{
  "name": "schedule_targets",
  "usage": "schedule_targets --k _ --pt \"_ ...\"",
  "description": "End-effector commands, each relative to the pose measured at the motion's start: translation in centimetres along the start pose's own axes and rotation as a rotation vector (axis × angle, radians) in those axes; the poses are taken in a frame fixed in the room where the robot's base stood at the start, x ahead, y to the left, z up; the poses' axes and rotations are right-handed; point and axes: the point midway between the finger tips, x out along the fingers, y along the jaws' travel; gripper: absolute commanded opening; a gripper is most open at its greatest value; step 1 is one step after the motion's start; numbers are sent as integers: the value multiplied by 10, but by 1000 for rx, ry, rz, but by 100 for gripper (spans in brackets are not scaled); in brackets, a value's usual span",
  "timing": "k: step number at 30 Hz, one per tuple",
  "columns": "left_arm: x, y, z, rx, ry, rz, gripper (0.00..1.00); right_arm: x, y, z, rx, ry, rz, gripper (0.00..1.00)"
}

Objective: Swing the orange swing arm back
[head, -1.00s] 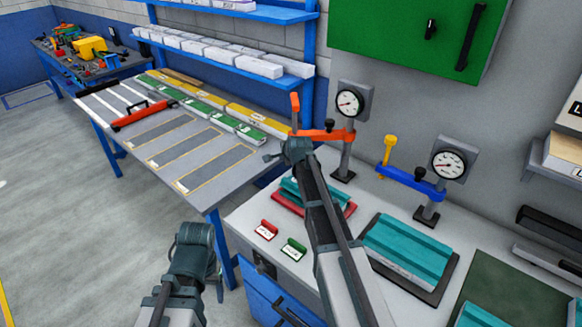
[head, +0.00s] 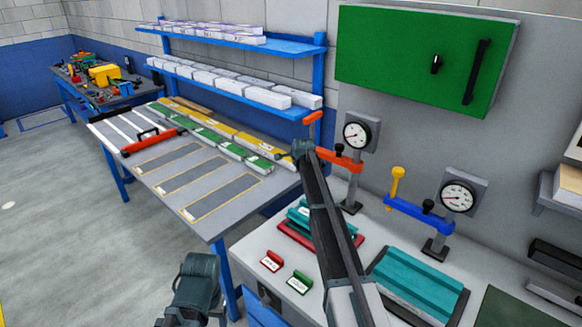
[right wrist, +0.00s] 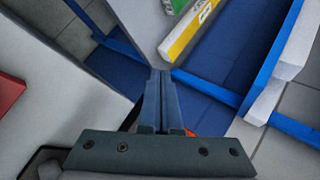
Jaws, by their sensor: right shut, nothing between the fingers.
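The orange swing arm (head: 342,161) is joined to the post under the left gauge (head: 356,135). It points back and left, and its orange handle (head: 313,118) leans at its free end. My right gripper (head: 290,156) is shut and empty at the free end, overlapping part of the arm; I cannot tell if they touch. In the right wrist view its closed fingers (right wrist: 165,100) show a sliver of orange (right wrist: 190,132) close beside them. My left gripper (head: 195,285) is low at the front, beside the table; its fingertips are not clear.
A blue swing arm (head: 418,209) with a yellow handle stands on the right. Teal panels (head: 415,282), a red tag (head: 272,261) and a green tag (head: 299,282) lie on the bench. A grey table (head: 215,222) and blue shelf (head: 250,46) are left. A green cabinet (head: 400,60) hangs above.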

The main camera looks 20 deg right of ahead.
Motion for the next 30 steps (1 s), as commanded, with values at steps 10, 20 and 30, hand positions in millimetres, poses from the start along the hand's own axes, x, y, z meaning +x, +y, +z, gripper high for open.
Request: schedule_targets --k 10,20,30 --pt "0 0 0 0 0 0 69 11 -10 -11 -1 0 0 0" --pt "0 0 0 0 0 0 69 11 -10 -12 -1 0 0 0" --pt "0 0 0 0 0 0 69 3 -3 -12 -1 0 0 0"
